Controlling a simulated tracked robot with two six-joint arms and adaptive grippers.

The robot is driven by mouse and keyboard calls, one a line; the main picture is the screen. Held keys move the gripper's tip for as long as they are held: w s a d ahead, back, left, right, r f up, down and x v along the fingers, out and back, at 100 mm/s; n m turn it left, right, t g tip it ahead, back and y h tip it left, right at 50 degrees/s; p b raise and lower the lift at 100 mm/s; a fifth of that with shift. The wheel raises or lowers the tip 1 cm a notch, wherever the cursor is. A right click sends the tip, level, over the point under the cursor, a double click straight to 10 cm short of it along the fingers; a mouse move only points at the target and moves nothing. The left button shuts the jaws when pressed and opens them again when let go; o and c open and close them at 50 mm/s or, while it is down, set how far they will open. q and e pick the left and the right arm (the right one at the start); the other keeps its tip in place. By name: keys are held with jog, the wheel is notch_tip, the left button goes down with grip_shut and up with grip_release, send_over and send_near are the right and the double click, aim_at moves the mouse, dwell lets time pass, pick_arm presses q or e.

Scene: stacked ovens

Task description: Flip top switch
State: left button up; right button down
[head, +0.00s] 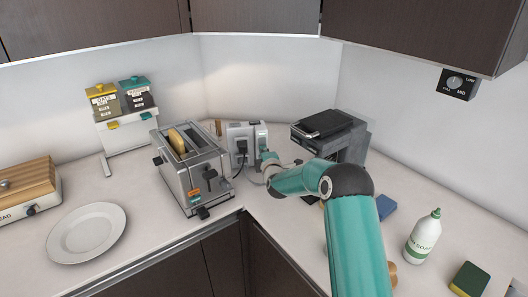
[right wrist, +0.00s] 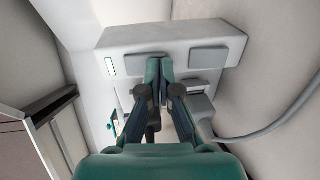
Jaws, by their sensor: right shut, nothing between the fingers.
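A pale grey outlet box (head: 241,130) stands in the counter's back corner, with a dark plug and cord on its front. In the right wrist view, the box (right wrist: 175,38) fills the upper middle. Two flat grey panels (right wrist: 207,57) are on its face, and a small pale rectangle (right wrist: 110,67) and a small green one (right wrist: 113,127) are at its left side. I cannot tell which is the top switch. My right gripper (right wrist: 159,68) is shut and empty, with its fingertips right in front of the box; contact is unclear. In the head view, the right gripper (head: 266,158) is beside the box. My left gripper is out of view.
A toaster (head: 190,165) with bread stands left of the box, and a dark coffee machine (head: 330,135) stands right. A grey plug (right wrist: 198,108) and cable are close to my fingers. A plate (head: 86,232) lies left; a soap bottle (head: 423,237) stands right.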

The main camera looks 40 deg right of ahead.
jog(key=shift+t, duration=0.3)
jog(key=s+a+b, duration=0.2)
jog(key=s, duration=0.1)
jog(key=s+a+f+b, duration=0.1)
jog(key=s+a+b, duration=0.1)
jog(key=s+b, duration=0.1)
jog(key=s+a+f+b, duration=0.1)
jog(key=s+a+b, duration=0.1)
jog(key=s, duration=0.2)
jog(key=shift+s+a+f, duration=0.15)
jog(key=shift+a, duration=0.05)
jog(key=shift+s+a+b, duration=0.3)
jog(key=shift+s+a, duration=0.05)
jog(key=shift+s, duration=0.2)
